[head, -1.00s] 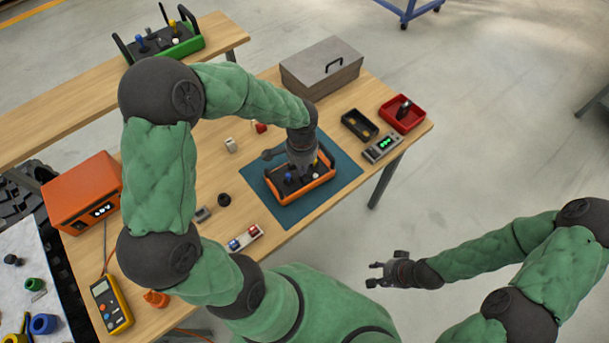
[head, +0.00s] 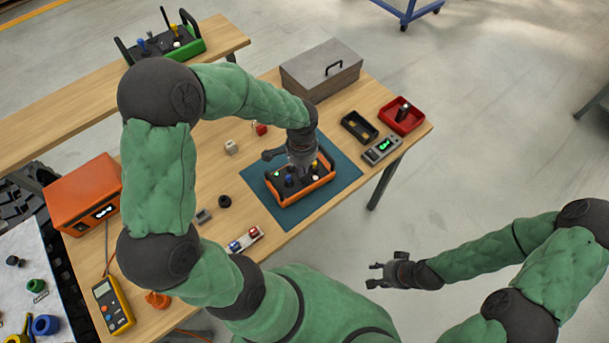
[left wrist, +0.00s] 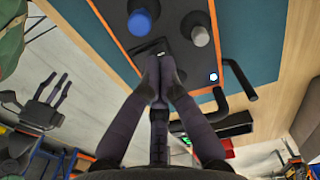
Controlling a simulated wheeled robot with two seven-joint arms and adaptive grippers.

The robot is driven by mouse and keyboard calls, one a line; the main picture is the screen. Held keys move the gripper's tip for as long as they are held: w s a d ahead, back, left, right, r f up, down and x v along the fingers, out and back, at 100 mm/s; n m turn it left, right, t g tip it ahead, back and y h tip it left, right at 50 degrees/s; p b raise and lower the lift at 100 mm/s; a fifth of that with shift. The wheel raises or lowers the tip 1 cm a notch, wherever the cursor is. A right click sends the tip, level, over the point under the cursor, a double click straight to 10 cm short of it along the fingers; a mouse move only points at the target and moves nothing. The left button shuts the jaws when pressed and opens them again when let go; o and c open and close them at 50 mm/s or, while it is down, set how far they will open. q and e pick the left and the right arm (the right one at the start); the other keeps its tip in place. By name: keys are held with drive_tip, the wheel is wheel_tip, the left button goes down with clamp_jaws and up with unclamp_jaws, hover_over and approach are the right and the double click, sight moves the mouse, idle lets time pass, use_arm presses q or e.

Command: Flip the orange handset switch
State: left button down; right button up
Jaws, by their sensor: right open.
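The orange handset (head: 303,194), an orange-framed controller with a black panel, lies on the teal mat (head: 342,172). Its blue knob (head: 288,181) stands on the panel, and a small green light (head: 278,174) glows at the left. My left gripper (head: 300,168) reaches down over the panel from above. In the left wrist view, its fingertips (left wrist: 160,72) are together just beside a small pale-tipped switch (left wrist: 160,54). I cannot tell whether they touch it. The blue knob (left wrist: 140,22) and a grey knob (left wrist: 200,36) are close by. My right gripper (head: 384,275) is open and empty, away from the table.
A grey toolbox (head: 318,72), black tray (head: 358,126), red bin (head: 400,118) and grey meter (head: 382,150) stand behind and right of the mat. A red-and-blue switch block (head: 245,240) lies in front. A green handset (head: 190,50) sits on the far bench.

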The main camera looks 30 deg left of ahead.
use_arm(q)
drive_tip(key=shift+r+p, duration=1.95)
drive_tip(key=shift+r, duration=0.75)
use_arm(e)
wheel_tip(320, 180, up, 4)
drive_tip(key=shift+r, duration=0.1)
use_arm(q)
drive_tip(key=shift+f, duration=0.1)
use_arm(e)
drive_tip(key=shift+s, duration=0.1)
